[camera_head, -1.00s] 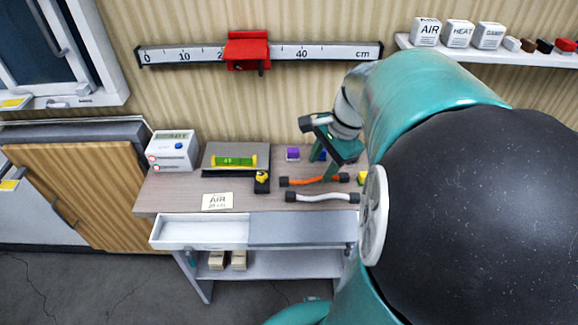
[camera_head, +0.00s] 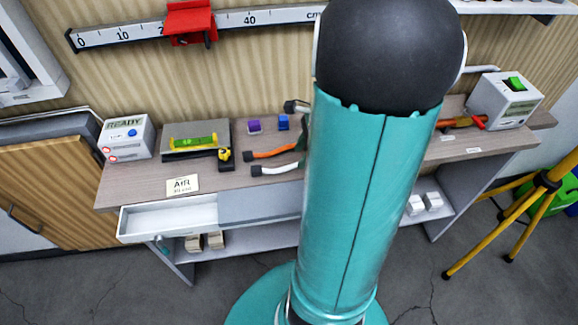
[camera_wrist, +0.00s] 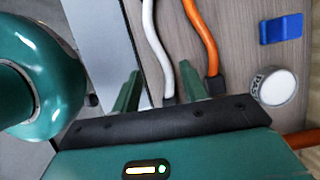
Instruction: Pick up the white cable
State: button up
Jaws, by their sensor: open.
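The white cable (camera_head: 284,169) lies on the wooden bench, with a dark plug at its left end; its right part is hidden behind my arm. In the wrist view the white cable (camera_wrist: 153,45) runs down between the two green fingertips of my open gripper (camera_wrist: 160,77), to a dark end near them. The gripper holds nothing; its height over the cable is hard to tell. In the body view my gripper is mostly hidden by my arm.
An orange cable (camera_wrist: 203,40) lies just right of the white one, close to the right finger. A round white-topped item (camera_wrist: 276,87) and a blue block (camera_wrist: 281,28) are further right. An open drawer (camera_head: 170,218) is at the bench front.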

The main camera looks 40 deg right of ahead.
aim_at(294, 165)
jog(key=x, duration=0.4)
jog(key=shift+f, duration=0.25)
grip_shut()
jog(key=shift+r, duration=0.1)
